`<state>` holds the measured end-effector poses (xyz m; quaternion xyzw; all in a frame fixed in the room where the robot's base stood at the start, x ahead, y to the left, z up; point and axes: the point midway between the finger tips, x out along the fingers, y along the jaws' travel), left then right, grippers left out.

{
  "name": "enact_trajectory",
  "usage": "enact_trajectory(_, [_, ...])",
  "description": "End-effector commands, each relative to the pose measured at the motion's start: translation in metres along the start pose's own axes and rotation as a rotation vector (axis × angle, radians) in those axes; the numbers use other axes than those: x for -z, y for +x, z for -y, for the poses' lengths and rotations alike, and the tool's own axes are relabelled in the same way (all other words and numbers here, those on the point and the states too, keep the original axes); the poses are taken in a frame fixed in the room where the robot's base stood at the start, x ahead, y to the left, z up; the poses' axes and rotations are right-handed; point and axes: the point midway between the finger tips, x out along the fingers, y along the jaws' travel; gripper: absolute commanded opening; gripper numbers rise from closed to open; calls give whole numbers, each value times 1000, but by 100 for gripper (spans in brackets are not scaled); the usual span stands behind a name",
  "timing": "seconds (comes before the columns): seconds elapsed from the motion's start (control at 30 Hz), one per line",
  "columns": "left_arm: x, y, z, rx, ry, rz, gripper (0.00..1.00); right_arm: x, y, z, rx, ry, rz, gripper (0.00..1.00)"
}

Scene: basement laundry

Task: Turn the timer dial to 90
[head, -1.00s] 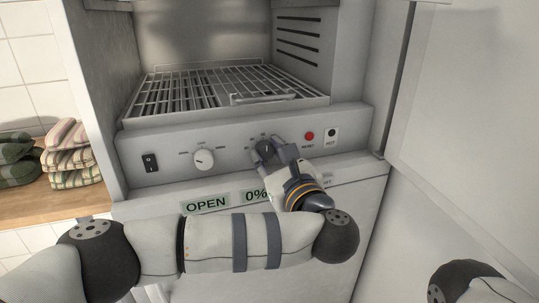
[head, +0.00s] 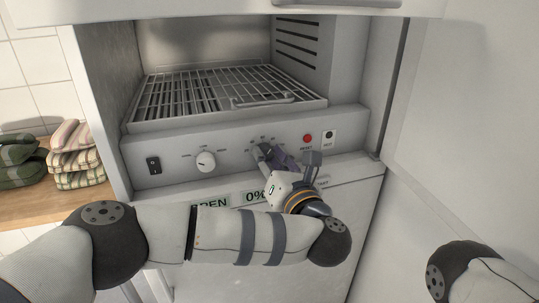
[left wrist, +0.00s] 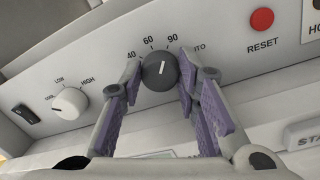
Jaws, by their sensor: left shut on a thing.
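The timer dial (left wrist: 158,75) is a dark round knob with a white pointer line, on the light front panel. Its marks read 40, 60, 90 and AUTO. In the left wrist view the pointer is nearly upright, between 60 and 90 and closer to 90. My left gripper (left wrist: 160,68) has its two purple-padded fingers on either side of the dial, shut on it. In the head view the left gripper (head: 266,153) reaches the panel from below and hides most of the dial. My right gripper is out of view.
A white LOW–HIGH knob (head: 205,162) and black switch (head: 153,165) are left of the dial. A red RESET button (head: 307,139) is to its right. A wire rack (head: 205,90) is above. Folded cloths (head: 75,160) lie on a wooden counter (head: 60,208).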

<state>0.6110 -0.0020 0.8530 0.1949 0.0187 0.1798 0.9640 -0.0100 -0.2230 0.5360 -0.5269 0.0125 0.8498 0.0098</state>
Motion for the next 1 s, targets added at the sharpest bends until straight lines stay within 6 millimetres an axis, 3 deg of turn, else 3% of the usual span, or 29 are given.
enact_trajectory(0.7, [1, 0, 1, 2, 82, 3, 2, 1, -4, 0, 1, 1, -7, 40])
enact_trajectory(0.73, [1, 0, 1, 2, 82, 3, 32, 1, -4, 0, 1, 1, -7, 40])
enact_trajectory(0.8, [1, 0, 1, 2, 82, 3, 48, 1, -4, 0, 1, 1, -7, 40])
enact_trajectory(1.0, [1, 0, 0, 2, 81, 4, 50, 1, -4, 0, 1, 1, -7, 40])
